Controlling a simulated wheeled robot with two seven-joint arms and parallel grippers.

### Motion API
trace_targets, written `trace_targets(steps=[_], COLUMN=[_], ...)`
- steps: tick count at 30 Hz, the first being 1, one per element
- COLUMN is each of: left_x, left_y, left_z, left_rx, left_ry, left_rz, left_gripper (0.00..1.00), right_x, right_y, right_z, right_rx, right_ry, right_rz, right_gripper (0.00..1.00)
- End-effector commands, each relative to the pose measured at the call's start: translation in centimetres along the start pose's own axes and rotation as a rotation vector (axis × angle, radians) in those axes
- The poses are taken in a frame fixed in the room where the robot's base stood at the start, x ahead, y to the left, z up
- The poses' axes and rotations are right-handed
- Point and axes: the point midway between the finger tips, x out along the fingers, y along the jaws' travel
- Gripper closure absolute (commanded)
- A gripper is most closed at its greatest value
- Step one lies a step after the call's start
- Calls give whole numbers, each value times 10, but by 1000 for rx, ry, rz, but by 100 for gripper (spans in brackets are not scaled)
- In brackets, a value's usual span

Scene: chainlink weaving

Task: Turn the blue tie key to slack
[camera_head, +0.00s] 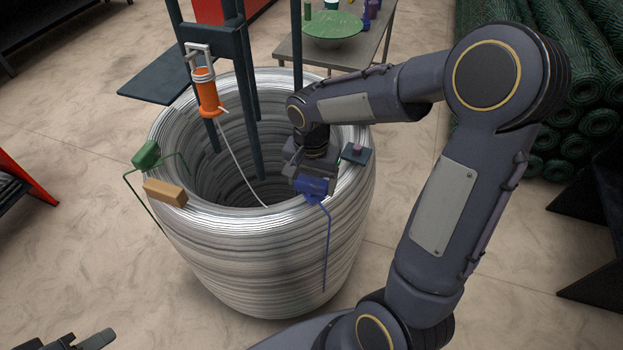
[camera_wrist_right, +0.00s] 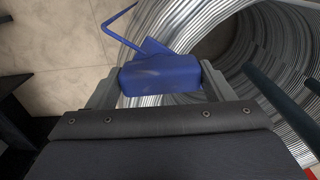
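The blue tie key (camera_head: 312,188) sits at the near right rim of the big coil of wire (camera_head: 290,270), with a blue wire hanging down the outside. My right gripper (camera_head: 312,180) is at the key. In the right wrist view the key's blue block (camera_wrist_right: 160,76) lies between the two fingers of the right gripper (camera_wrist_right: 160,88), one finger close on each side. Whether both fingers press on it is hard to tell. My left gripper (camera_head: 85,342) shows only in part at the bottom left edge, far from the coil.
On the coil's left rim are a green key (camera_head: 146,154) and a tan block (camera_head: 165,192). An orange cylinder (camera_head: 206,90) hangs by a dark frame over the coil. A small dark plate (camera_head: 357,154) is right of my gripper.

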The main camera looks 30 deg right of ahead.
Motion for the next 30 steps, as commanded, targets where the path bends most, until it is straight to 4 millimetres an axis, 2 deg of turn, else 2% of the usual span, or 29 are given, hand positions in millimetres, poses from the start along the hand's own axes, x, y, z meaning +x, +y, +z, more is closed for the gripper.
trace_targets(steps=[1,5,17,30], left_x=[0,0,0,-2], left_y=[0,0,0,1], left_z=[0,0,0,-1], left_rx=[0,0,0,0], left_ry=[0,0,0,0], left_rz=[0,0,0,0], left_gripper=[64,64,64,64], right_x=[0,0,-1,-1], right_y=[0,0,0,0], right_z=[0,0,0,0], right_rx=[0,0,-78,-442], right_ry=[0,0,0,0], right_rz=[0,0,0,0], right_gripper=[32,49,49,49])
